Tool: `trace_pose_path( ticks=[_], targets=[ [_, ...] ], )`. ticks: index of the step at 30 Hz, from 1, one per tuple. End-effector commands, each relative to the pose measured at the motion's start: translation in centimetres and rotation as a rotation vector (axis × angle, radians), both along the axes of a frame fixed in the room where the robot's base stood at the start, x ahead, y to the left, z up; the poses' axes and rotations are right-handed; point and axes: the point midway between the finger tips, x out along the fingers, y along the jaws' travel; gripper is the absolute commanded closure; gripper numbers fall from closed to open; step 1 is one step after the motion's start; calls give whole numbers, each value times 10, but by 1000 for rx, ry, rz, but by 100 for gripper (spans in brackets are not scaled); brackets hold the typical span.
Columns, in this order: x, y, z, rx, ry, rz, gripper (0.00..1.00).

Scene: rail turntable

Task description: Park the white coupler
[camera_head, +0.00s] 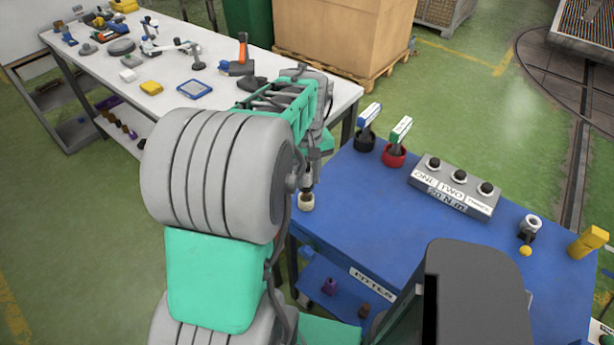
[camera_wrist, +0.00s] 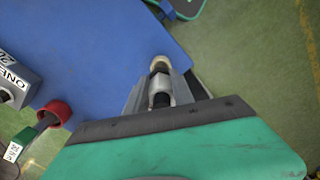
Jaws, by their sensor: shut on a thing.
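My gripper (camera_head: 305,184) is at the left edge of the blue table (camera_head: 400,235), pointing down. In the wrist view its fingers (camera_wrist: 160,92) are shut on a small cylindrical piece with pale and dark bands, which looks like the white coupler (camera_wrist: 159,64). Its cream end also shows below my gripper in the head view (camera_head: 307,202). The fingers hide part of its body. I cannot tell whether its end touches the tabletop or hangs just above it.
A blue-labelled handle stands in a black ring (camera_head: 365,142), a green-labelled one in a red ring (camera_head: 394,157). A grey button box (camera_head: 455,190), a white-topped fitting (camera_head: 531,226) and a yellow block (camera_head: 588,242) stand rightward. A cluttered white bench (camera_head: 215,112) is behind.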

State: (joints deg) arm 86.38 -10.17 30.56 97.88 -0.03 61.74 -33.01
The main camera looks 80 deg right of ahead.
Motion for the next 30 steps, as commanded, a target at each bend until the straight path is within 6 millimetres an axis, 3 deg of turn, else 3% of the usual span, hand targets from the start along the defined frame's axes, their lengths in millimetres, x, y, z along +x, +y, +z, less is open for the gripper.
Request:
trace_pose_path(
  ticks=[16,30],
  targets=[
    [0,0,0,-1,0,0,100],
    [0,0,-11,-1,0,0,100]
  ],
)
